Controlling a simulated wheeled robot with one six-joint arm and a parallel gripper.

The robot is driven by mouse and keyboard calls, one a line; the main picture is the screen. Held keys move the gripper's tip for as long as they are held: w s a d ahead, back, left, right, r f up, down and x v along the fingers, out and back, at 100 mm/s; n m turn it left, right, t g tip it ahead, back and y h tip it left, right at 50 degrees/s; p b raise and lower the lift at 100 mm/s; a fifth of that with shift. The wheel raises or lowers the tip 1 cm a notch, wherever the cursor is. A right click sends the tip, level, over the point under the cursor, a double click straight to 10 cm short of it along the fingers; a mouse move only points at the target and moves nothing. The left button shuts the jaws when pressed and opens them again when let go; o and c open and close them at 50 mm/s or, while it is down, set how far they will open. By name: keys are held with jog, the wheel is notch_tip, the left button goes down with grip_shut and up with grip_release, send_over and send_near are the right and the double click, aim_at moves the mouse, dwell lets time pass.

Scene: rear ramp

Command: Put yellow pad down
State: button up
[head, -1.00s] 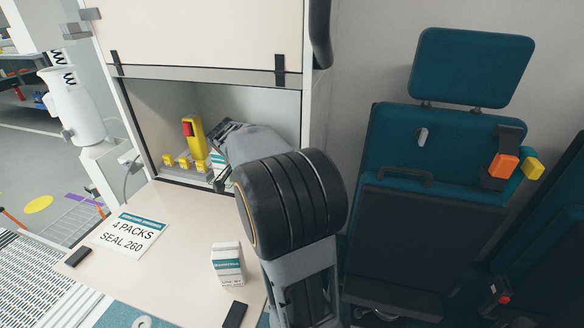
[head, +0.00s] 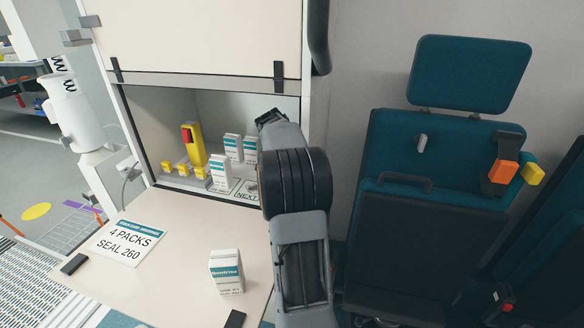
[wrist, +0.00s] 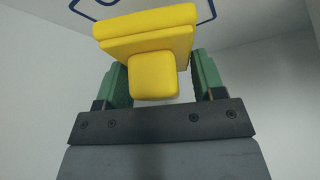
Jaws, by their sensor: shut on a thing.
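In the wrist view, the yellow pad (wrist: 145,33) has a flat body and a square knob. My gripper (wrist: 154,78) is shut on the knob, with a green finger on each side. The pad is beyond the fingertips, in front of a pale surface with a dark blue outline (wrist: 205,12). In the head view, my gripper (head: 270,117) is at the right side of the open cupboard, partly behind my own arm. The pad is hidden there, and I cannot tell whether it touches a surface.
White packs (head: 221,172) and a yellow device with a red part (head: 194,145) stand in the cupboard. Small yellow blocks (head: 183,170) sit by the device. Another pack (head: 226,271) and a sign (head: 128,240) are on the counter (head: 180,255). A seat (head: 440,200) is at the right.

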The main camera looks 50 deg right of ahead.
jog(key=shift+f+b, duration=0.3)
jog(key=shift+f, duration=1.15)
jog(key=shift+f, duration=0.2)
jog(key=o, duration=0.8)
jog(key=shift+o, duration=0.2)
jog(key=shift+r, duration=0.1)
jog(key=shift+r, duration=0.25)
jog(key=p+v, duration=0.1)
jog(key=v, duration=0.6)
jog(key=shift+a+r+p, duration=0.1)
jog(key=shift+a+p, duration=0.1)
jog(key=shift+p, duration=0.15)
